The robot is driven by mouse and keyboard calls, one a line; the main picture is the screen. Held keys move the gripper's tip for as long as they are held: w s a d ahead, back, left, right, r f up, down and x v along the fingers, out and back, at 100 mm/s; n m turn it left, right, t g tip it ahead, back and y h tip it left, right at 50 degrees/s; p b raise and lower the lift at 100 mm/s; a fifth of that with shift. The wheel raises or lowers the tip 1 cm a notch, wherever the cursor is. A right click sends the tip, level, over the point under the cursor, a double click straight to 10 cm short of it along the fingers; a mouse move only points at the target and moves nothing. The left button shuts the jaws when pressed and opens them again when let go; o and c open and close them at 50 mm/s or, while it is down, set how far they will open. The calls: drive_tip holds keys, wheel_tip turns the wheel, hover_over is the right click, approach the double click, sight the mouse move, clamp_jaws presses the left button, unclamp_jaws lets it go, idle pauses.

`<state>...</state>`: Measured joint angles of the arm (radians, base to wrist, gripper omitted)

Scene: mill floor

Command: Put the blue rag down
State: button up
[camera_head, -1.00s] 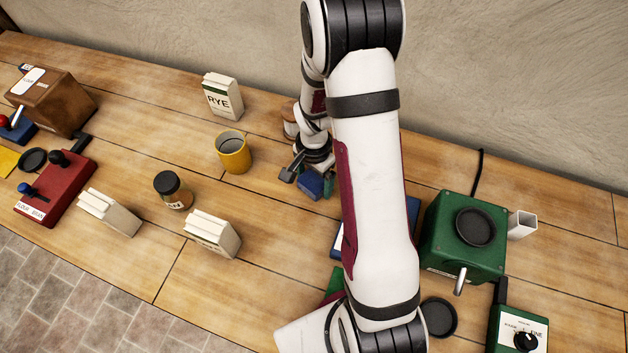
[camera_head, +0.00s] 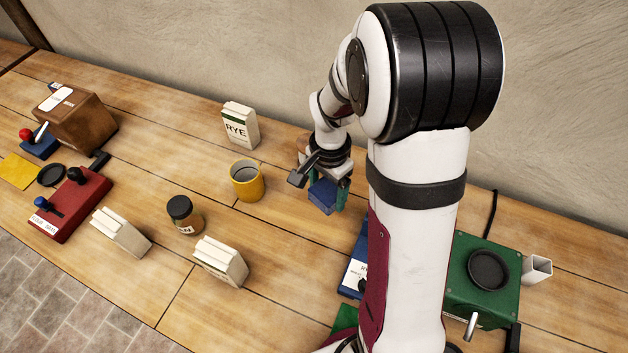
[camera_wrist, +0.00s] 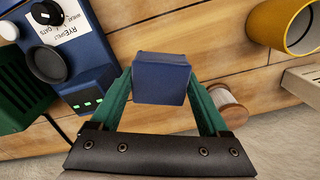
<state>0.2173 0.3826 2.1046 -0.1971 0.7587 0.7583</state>
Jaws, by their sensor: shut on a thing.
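The blue rag (camera_head: 322,196) is a folded, block-like blue bundle. In the wrist view the rag (camera_wrist: 161,80) sits between the two green fingers of my gripper (camera_wrist: 163,95). Wooden boards show beyond the rag in that view, and I cannot tell the exact gap below it.
A blue device with a label (camera_head: 356,268) stands right of the rag, partly behind my arm. A RYE packet (camera_head: 240,126) stands at the back. A spool (camera_wrist: 227,104) lies near my gripper. A dark-lidded jar (camera_head: 184,215) and cream packets (camera_head: 220,262) are at the left front.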

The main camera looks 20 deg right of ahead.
drive_tip(key=shift+r, duration=0.35)
drive_tip(key=w+a+r+n, duration=0.1)
drive_tip(key=a+r+n, duration=0.2)
drive_tip(key=r+n, duration=0.3)
drive_tip(key=a+r+n, duration=0.4)
drive_tip(key=r+n, duration=0.3)
drive_tip(key=r, duration=0.5)
drive_tip(key=shift+w+r, duration=0.15)
drive_tip(key=shift+w, duration=0.2)
drive_tip(key=shift+a, duration=0.1)
drive_tip(key=n, duration=0.9)
hover_over(226, 218)
wheel_tip(226, 218, down, 10)
wheel_tip(226, 218, down, 18)
drive_tip(key=shift+f, duration=0.1)
